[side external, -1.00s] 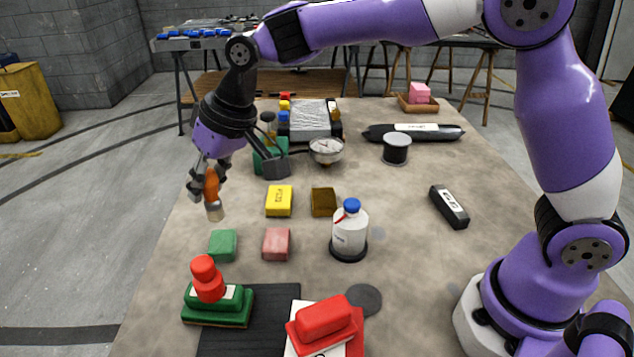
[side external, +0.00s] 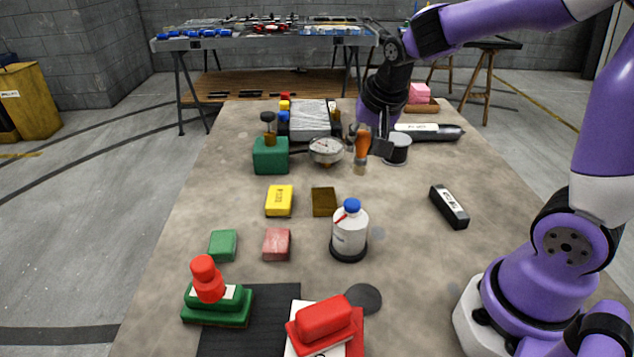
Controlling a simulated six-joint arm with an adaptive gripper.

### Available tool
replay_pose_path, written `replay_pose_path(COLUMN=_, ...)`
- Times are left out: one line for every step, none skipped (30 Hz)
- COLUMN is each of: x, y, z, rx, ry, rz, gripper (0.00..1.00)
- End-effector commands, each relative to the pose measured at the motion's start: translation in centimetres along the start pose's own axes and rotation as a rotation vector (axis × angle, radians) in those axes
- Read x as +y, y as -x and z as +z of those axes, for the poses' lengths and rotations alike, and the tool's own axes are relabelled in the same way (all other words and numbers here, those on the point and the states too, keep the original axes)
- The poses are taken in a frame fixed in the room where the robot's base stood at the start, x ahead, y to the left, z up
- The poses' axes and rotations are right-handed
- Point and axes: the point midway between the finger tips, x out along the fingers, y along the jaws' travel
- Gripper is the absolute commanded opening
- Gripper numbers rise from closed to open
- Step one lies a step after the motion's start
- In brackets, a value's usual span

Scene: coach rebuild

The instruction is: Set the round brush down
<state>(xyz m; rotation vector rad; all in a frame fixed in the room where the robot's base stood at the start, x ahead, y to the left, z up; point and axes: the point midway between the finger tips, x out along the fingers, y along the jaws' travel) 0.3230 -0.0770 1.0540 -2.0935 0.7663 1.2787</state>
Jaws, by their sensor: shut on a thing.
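The round brush (side external: 361,151) has an orange handle and a pale tip that points down. My gripper (side external: 364,134) is shut on its handle and holds it upright, at the far middle of the table between the round gauge and the grey-topped black tin. I cannot tell whether the tip touches the table (side external: 420,185). The top of the handle is partly hidden by the gripper fingers.
The gauge (side external: 325,151) stands close left of the brush, the tin (side external: 397,149) close right. A green block holder (side external: 270,156) is farther left. A white bottle (side external: 349,232) with a blue cap stands nearer. Table between bottle and brush is mostly clear.

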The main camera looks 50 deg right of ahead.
Motion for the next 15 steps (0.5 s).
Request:
replay_pose_path(x=1.2, y=-1.2, z=-0.8, rx=-0.004, ry=-0.009, rz=0.008, gripper=0.0)
replay_pose_path(x=1.8, y=-1.8, z=-1.2, rx=-0.004, ry=-0.008, rz=0.007, gripper=0.0)
replay_pose_path(x=2.5, y=-2.5, z=-1.7, rx=-0.005, ry=-0.009, rz=0.006, gripper=0.0)
replay_pose_path(x=2.9, y=-3.1, z=-2.1, rx=-0.005, ry=-0.007, rz=0.006, gripper=0.0)
replay_pose_path(x=3.3, y=-3.6, z=-2.4, rx=-0.005, ry=-0.005, rz=0.005, gripper=0.0)
replay_pose_path(x=3.8, y=-4.1, z=-2.9, rx=-0.003, ry=-0.005, rz=0.004, gripper=0.0)
replay_pose_path(x=4.1, y=-4.5, z=-3.1, rx=-0.004, ry=-0.003, rz=0.003, gripper=0.0)
replay_pose_path(x=4.3, y=-4.8, z=-3.4, rx=-0.003, ry=-0.001, rz=0.002, gripper=0.0)
replay_pose_path(x=4.7, y=-5.2, z=-3.6, rx=-0.003, ry=-0.001, rz=0.001, gripper=0.0)
replay_pose_path(x=4.8, y=-5.4, z=-3.8, rx=-0.003, ry=0.001, rz=0.001, gripper=0.0)
replay_pose_path(x=4.9, y=-5.5, z=-3.9, rx=-0.002, ry=0.002, rz=0.0, gripper=0.0)
replay_pose_path(x=5.0, y=-5.7, z=-3.9, rx=-0.002, ry=0.002, rz=0.0, gripper=0.0)
replay_pose_path(x=5.1, y=-5.9, z=-3.9, rx=-0.003, ry=0.003, rz=-0.001, gripper=0.0)
replay_pose_path(x=5.2, y=-6.3, z=-3.8, rx=-0.004, ry=0.004, rz=-0.001, gripper=0.0)
replay_pose_path(x=5.3, y=-6.8, z=-3.5, rx=-0.006, ry=0.004, rz=0.0, gripper=0.0)
